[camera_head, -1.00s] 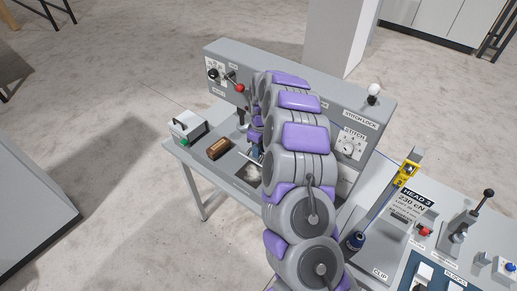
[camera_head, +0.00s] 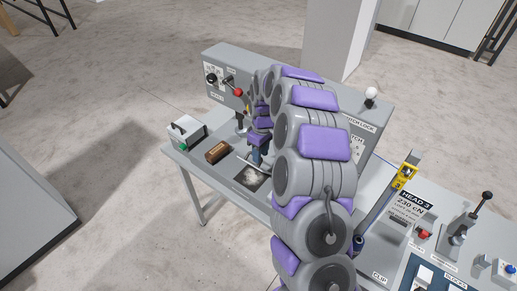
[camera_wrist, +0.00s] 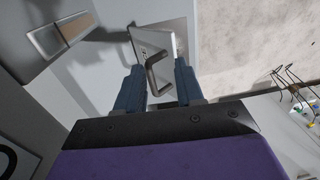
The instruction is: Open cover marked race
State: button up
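A pale metal plate with a raised grey loop handle (camera_wrist: 158,72) shows in the wrist view and looks like the cover (camera_wrist: 178,32). Small marks on it are too small to read, so I cannot confirm the word race. My gripper (camera_wrist: 157,67) is open, its two blue fingers apart on either side of the handle. I cannot tell whether either finger touches it. In the head view my gripper (camera_head: 255,157) is low over the left table, partly hidden by my arm. A dark square with whitish fluff (camera_head: 250,178) lies beside it.
A brown block (camera_head: 217,151) and a white box with a handle (camera_head: 186,130) stand at the table's left. A grey panel with knobs (camera_head: 224,72) rises behind. A yellow-topped post (camera_head: 404,175) and a lever (camera_head: 478,212) are at right.

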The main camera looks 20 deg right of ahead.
jog(key=s+a+r, duration=0.1)
jog(key=s, duration=1.1)
jog(key=shift+s+a, duration=0.15)
jog(key=shift+s, duration=0.15)
jog(key=shift+r, duration=0.1)
